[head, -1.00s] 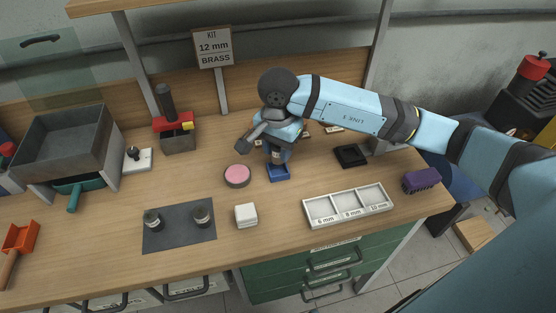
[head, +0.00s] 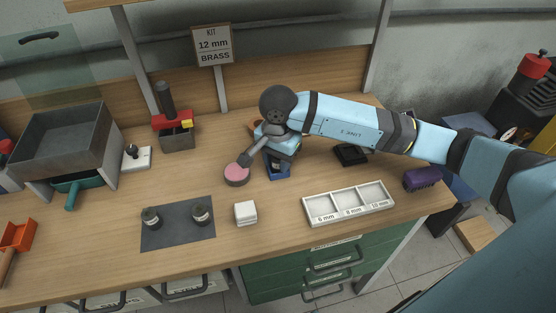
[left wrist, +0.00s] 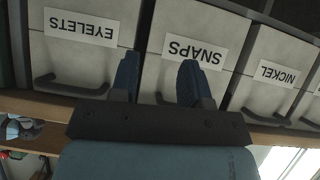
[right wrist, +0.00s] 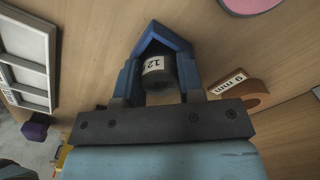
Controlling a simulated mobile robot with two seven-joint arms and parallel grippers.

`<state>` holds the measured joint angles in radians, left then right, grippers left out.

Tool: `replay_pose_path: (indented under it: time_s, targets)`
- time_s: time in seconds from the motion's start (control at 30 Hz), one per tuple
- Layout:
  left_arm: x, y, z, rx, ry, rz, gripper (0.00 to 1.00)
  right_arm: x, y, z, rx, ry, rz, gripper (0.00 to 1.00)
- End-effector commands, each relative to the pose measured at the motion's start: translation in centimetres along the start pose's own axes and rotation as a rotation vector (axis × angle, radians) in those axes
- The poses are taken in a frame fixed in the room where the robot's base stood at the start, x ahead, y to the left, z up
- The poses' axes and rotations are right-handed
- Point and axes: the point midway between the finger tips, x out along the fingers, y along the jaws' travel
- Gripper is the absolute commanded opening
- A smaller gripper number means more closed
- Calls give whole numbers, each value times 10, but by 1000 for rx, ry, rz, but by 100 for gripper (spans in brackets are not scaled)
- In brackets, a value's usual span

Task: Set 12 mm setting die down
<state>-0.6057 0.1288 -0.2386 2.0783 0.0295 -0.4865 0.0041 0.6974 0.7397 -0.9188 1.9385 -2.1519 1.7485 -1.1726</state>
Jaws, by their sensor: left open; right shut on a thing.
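The 12 mm setting die (right wrist: 157,70) is a dark grey cylinder with a white "12" label. My right gripper (right wrist: 160,82) is shut on it. In the right wrist view the die is at a blue angular holder (right wrist: 160,36); I cannot tell whether it touches the holder's bottom. In the head view the blue holder (head: 278,174) shows below my right wrist, which hides most of the die. My left gripper (left wrist: 158,82) is open and empty, in front of drawers labelled SNAPS and EYELETS.
A pink-topped round pad (head: 236,173) is close left of my right wrist. A white block (head: 245,212), a dark mat (head: 178,238) with two dark cylinders, and a white three-compartment tray (head: 348,218) lie nearer the front. A purple brush (head: 422,177) sits at the right.

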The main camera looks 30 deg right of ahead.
Motion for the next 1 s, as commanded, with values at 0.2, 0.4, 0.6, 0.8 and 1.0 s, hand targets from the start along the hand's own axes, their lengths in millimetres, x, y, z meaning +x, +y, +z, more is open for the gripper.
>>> replay_pose_path:
  time_s: [0.2,0.4,0.6,0.8,1.0]
  targets:
    - [0,0,1,6,3,2,43,13,4,3,0,-6,17,51]
    - [0,1,0,1,5,2,43,14,4,3,0,-8,21,61]
    - [1,3,0,-5,6,2,43,14,5,3,1,-8,23,61]
    - [-1,4,-3,-10,6,2,43,10,5,3,1,-8,24,61]
    - [-4,3,-4,-19,-6,0,43,-13,4,2,0,-4,19,61]
